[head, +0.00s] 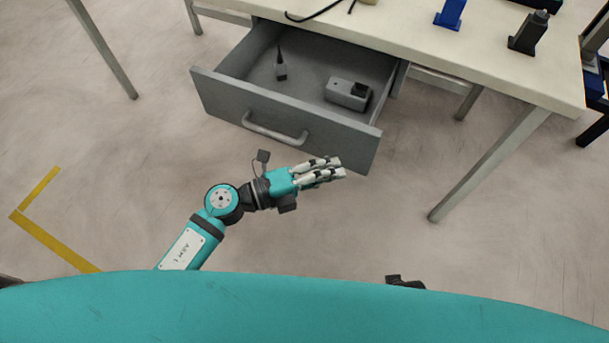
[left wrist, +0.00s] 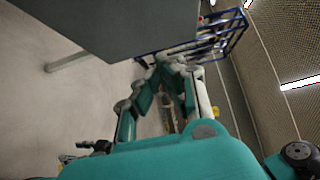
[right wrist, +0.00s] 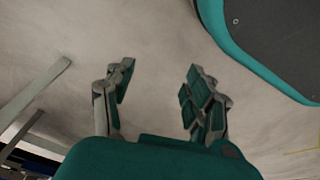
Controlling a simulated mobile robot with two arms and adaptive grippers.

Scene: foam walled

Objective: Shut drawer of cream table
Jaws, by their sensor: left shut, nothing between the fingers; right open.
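The cream table (head: 480,70) stands at the top of the head view. Its grey drawer (head: 225,97) is pulled well out, with a bar handle (head: 272,131) on its front. In the left wrist view, the left fingers (left wrist: 180,75) are together near a large grey panel. My right gripper (right wrist: 155,85) is open and empty in the right wrist view, above bare floor.
On the tabletop are a blue item (head: 450,14), a dark item (head: 528,33) and a black cable. A table leg (head: 490,165) stands right of the drawer. Yellow tape (head: 50,240) marks the floor at left. The floor before the drawer is clear.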

